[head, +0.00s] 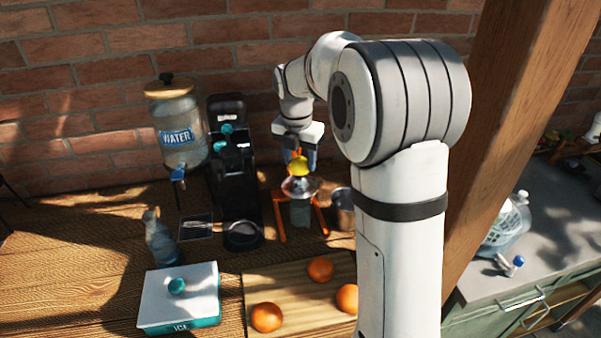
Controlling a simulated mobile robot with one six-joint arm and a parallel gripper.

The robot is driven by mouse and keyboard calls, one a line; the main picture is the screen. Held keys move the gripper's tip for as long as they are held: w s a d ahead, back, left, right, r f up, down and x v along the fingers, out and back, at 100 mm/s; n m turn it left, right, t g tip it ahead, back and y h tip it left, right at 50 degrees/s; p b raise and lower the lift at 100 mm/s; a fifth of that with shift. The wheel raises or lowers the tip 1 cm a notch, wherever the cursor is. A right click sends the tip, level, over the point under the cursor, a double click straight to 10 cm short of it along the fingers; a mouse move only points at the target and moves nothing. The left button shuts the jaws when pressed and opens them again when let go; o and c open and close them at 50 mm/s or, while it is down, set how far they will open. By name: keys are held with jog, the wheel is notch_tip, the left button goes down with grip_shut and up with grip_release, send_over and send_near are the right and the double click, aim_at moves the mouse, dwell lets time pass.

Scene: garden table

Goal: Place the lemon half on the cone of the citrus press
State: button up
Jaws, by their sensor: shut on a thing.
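My gripper (300,157) points down over the citrus press and is shut on the lemon half (299,167), whose yellow skin shows between and below the fingers. The citrus press (300,187) has a pale round bowl, with orange parts at its sides reaching down to the table. The lemon half is at the middle of the bowl in this view. It covers the cone, so I cannot tell whether it touches it or hangs just above.
A black machine (236,180) and a water dispenser (180,130) stand left of the press. A metal cup (343,205) is close on its right. In front are a bottle (160,237), an ice box (180,298) and a board (300,292) with oranges (320,269).

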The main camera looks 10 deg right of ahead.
aim_at(300, 185)
jog(key=shift+f, duration=2.5)
jog(key=shift+f, duration=0.1)
jog(key=o, duration=1)
